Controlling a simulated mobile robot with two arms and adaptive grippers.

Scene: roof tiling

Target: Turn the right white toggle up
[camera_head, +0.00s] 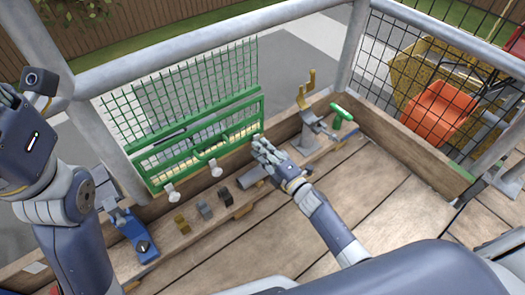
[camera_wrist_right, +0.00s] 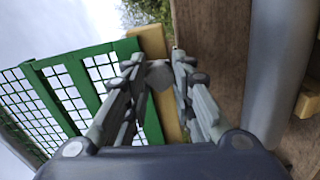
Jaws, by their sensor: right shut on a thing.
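A green frame (camera_head: 152,163) with a green mesh panel stands at the back edge of the wooden deck. Two white toggles show along its lower edge, a left one (camera_head: 172,192) and a middle one (camera_head: 215,169); both have their round ends hanging low. My right gripper (camera_head: 262,146) is at the frame's lower right corner and covers the right white toggle in the head view.
A brass block (camera_head: 182,224), grey blocks (camera_head: 205,210) and a blue tool (camera_head: 135,236) lie on the wooden ledge. A yellow-handled clamp (camera_head: 307,103) and a green-handled tool (camera_head: 342,117) are right of my gripper. Metal rails surround the deck; its planks are mostly clear.

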